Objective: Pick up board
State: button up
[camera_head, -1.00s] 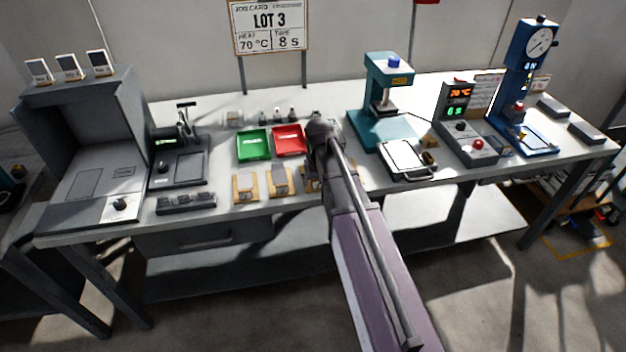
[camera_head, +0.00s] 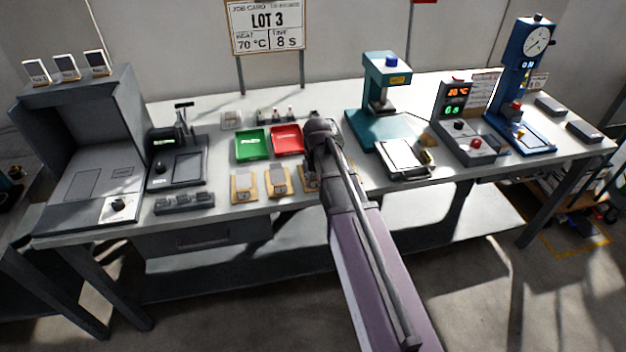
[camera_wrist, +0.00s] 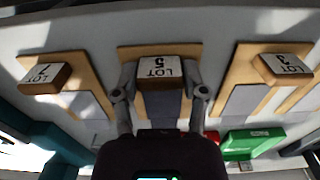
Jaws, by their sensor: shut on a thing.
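In the wrist view my gripper (camera_wrist: 160,94) has a finger on each side of a block labelled LOT 5 (camera_wrist: 159,68) on the middle board (camera_wrist: 128,54), and is shut on it. The board is tan with a grey panel. I cannot tell whether it is clear of the table. Similar labelled boards lie to the left (camera_wrist: 92,84) and right (camera_wrist: 244,62). In the head view two boards (camera_head: 244,187) (camera_head: 279,181) show on the front of the bench; a third (camera_head: 309,180) is partly hidden by my arm. My fingers are hidden there.
A green tray (camera_head: 252,145) and a red tray (camera_head: 287,140) lie behind the boards. A teal press (camera_head: 383,100) stands right of my arm, with a dark-framed plate (camera_head: 404,158) in front. A dark bar-shaped rack (camera_head: 184,203) is at the left. The blue gauge stand (camera_head: 525,70) is far right.

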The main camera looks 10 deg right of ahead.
jog(key=shift+r, duration=0.2)
notch_tip(320, 180, up, 3)
jog(key=p, duration=0.3)
jog(key=shift+s+r+p, duration=0.3)
jog(key=shift+p, duration=0.15)
jog(key=s+d+r+p, duration=0.1)
jog(key=s+d, duration=0.2)
jog(key=s, duration=1.2)
jog(key=shift+d, duration=0.15)
jog(key=shift+d, duration=0.2)
jog(key=shift+s, duration=0.1)
